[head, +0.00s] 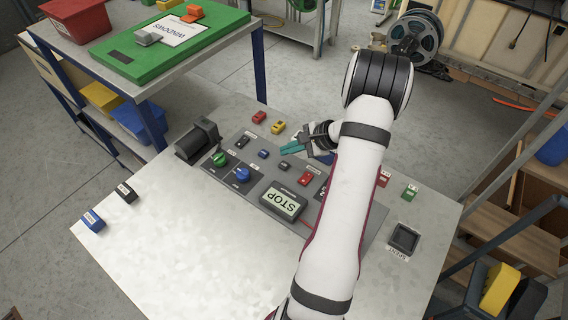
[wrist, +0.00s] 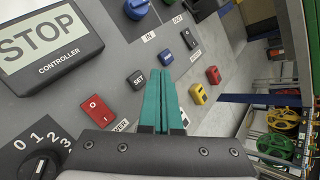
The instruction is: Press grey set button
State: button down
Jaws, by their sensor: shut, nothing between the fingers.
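The dark grey button marked SET (wrist: 137,79) is on the panel near the middle of the wrist view. In the head view it is a small dark block (head: 284,166), just below my fingertips in the picture. My gripper (wrist: 155,76) has two teal fingers shut together with nothing between them. In the wrist view, the tips show just right of the SET button, between it and a dark blue button (wrist: 163,57). I cannot tell how high they are above the panel. In the head view, my gripper (head: 282,150) reaches left over the panel.
A STOP controller (head: 283,201), a red switch (head: 305,178), a blue knob (head: 242,175) and a green knob (head: 219,159) surround the buttons. Red (head: 259,117) and yellow (head: 277,127) blocks stand beyond the panel. The table's left front (head: 170,240) is mostly clear.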

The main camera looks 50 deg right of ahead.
jog(key=shift+r, duration=1.15)
jog(key=w+a+r+n+g+y, duration=0.1)
jog(key=w+a+r+n+y, duration=0.2)
jog(key=a, duration=0.5)
jog(key=w+a+r+n+g, duration=0.2)
jog(key=a+r+n, duration=0.1)
jog(key=a+r, duration=0.3)
jog(key=s+a+r+n+g, duration=0.2)
jog(key=a+n, duration=0.1)
jog(key=a, duration=0.6)
jog(key=s+a+r+n+g, duration=0.1)
jog(key=s+a+r+n, duration=0.15)
jog(key=a, duration=0.55)
jog(key=s+a+n+g+h, duration=0.1)
jog(key=s+a+n, duration=0.2)
jog(key=s, duration=0.4)
jog(key=s+a+n+g+h, duration=0.2)
jog(key=s+a+n, duration=0.2)
jog(key=s, duration=0.4)
jog(key=shift+s+a+f, duration=0.25)
jog(key=shift+s+a, duration=0.05)
jog(key=shift+a, duration=0.4)
